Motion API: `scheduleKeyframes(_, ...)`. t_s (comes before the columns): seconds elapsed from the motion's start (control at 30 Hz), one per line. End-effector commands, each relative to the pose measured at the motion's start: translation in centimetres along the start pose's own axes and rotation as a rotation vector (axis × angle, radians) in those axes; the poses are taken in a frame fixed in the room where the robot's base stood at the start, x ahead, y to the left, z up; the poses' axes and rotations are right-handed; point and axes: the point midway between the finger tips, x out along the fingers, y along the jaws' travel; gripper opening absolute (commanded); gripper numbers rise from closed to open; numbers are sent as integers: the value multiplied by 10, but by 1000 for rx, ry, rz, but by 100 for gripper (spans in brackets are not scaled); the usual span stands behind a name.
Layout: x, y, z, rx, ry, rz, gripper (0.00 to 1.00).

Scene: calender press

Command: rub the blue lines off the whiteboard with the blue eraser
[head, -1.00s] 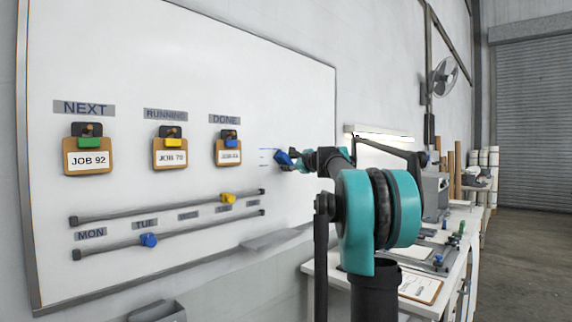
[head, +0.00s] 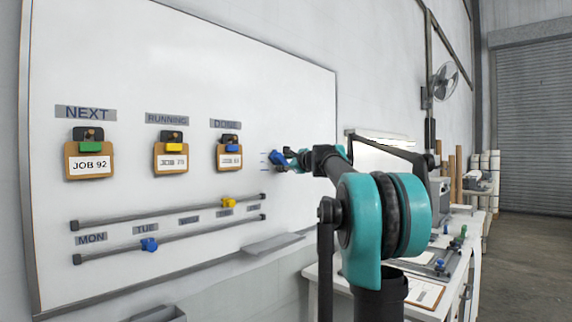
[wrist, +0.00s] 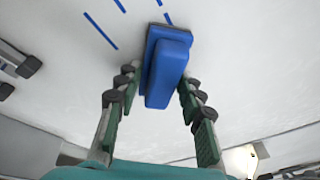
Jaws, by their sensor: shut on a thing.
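The whiteboard (head: 200,90) hangs on the wall at the left of the head view and fills much of the wrist view (wrist: 60,60). The blue eraser (head: 277,158) is at the board's right part; in the wrist view (wrist: 166,68) it sits between my fingers, against or very near the board. My gripper (wrist: 158,85) is shut on the eraser; in the head view it is small at the arm's end (head: 290,158). Several blue lines show beside the eraser in the wrist view, the longest (wrist: 100,31) to its left. In the head view, short blue lines (head: 264,162) show just left of the eraser.
Job cards hang under NEXT (head: 88,160), RUNNING (head: 172,157) and DONE (head: 230,155), left of the eraser. Two dark rails with a yellow slider (head: 229,203) and a blue slider (head: 149,244) run below. A grey tray (head: 274,243) sits under the board. A cluttered bench (head: 440,270) stands at right.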

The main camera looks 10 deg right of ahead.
Motion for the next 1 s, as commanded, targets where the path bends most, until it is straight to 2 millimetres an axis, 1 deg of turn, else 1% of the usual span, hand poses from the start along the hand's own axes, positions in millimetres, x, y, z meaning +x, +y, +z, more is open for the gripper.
scheduleKeyframes(0.17,-2,5,6,0,-1,1,15)
scheduleKeyframes(0.4,-8,18,20,-1,-2,2,15)
scheduleKeyframes(0.73,-11,26,28,0,-1,1,15)
scheduleKeyframes(1.0,-15,40,44,0,-2,2,15)
